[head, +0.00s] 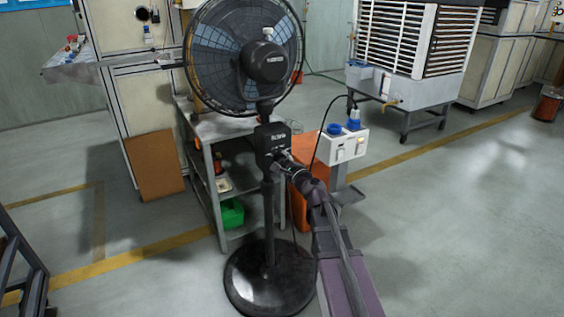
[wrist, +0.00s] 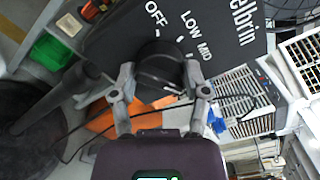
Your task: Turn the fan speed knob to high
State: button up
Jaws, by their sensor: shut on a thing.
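The black pedestal fan (head: 266,62) stands upright on a round base. Its control box (head: 271,137) sits on the pole below the fan head. In the wrist view the box face (wrist: 222,37) shows printed OFF, LOW and MID; any further label is hidden or out of view. The round black fan speed knob (wrist: 158,62) sits below these words. My gripper (wrist: 161,82) is shut on the knob, one finger on each side. I cannot tell which setting the knob points to. In the head view my gripper (head: 283,158) meets the front of the box and hides the knob.
A grey shelf (head: 214,185) with a green bin (head: 232,214) stands behind the pole. A white socket box (head: 343,145) with blue plugs is close right of my arm, with a cable hanging nearby. An orange object (head: 301,206) stands behind.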

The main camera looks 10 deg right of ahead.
jog(key=o, duration=1.1)
jog(key=shift+o, duration=0.2)
jog(key=shift+s, duration=0.1)
jog(key=v, duration=1.1)
jog(key=shift+s, duration=0.35)
jog(key=shift+d, duration=0.1)
